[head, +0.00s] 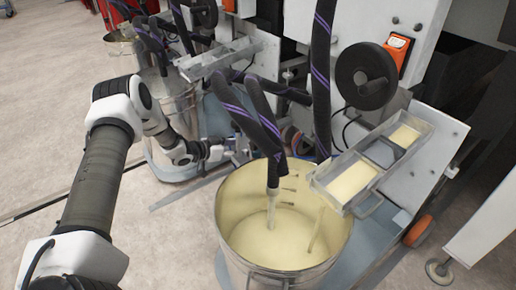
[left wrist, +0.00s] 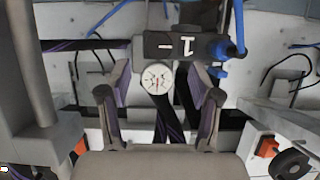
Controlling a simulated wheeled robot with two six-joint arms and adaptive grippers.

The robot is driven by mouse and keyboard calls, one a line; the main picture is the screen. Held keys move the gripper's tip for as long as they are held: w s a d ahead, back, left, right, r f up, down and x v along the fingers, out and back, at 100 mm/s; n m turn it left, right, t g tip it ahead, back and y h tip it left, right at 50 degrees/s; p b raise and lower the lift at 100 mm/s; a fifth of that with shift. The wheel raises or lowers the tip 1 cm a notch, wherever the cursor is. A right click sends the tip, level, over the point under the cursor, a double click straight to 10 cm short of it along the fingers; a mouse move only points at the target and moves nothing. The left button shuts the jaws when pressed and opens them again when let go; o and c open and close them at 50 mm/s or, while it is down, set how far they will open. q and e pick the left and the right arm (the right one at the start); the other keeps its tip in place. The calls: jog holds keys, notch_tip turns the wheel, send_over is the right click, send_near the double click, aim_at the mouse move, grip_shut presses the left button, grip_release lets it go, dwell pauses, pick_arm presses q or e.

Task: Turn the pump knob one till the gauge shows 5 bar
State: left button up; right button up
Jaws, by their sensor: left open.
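My left gripper (head: 232,152) is at the end of the arm coming in from the left, behind the near bucket. In the left wrist view my left gripper (left wrist: 160,85) is open, with nothing between its fingers. A round white dial, which looks like the gauge (left wrist: 157,78), shows between the fingers. Its reading is too small to tell. Beside it is a dark block marked with a white 1 (left wrist: 188,46), with blue hoses at its right. I cannot make out the pump knob clearly in either view. My right gripper is not in view.
A metal bucket of pale yellow liquid (head: 228,222) stands in front, with dark hoses (head: 270,130) hanging into it. A tray with yellow liquid (head: 352,181) and a black handwheel (head: 366,76) are on the right. Open floor (head: 45,130) lies at the left.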

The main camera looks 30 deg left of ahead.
aim_at(251, 147)
pick_arm(q)
jog(key=b+x, duration=0.1)
jog(key=x, duration=0.1)
jog(key=b+x, duration=0.1)
jog(key=x, duration=0.1)
jog(key=b+x, duration=0.1)
jog(key=x, duration=0.1)
jog(key=shift+d+f, duration=0.15)
jog(key=shift+f, duration=0.15)
jog(key=shift+w+b, duration=0.2)
jog(key=shift+b, duration=0.1)
jog(key=shift+d+r, duration=0.1)
jog(key=c, duration=1.1)
jog(key=shift+c, duration=0.2)
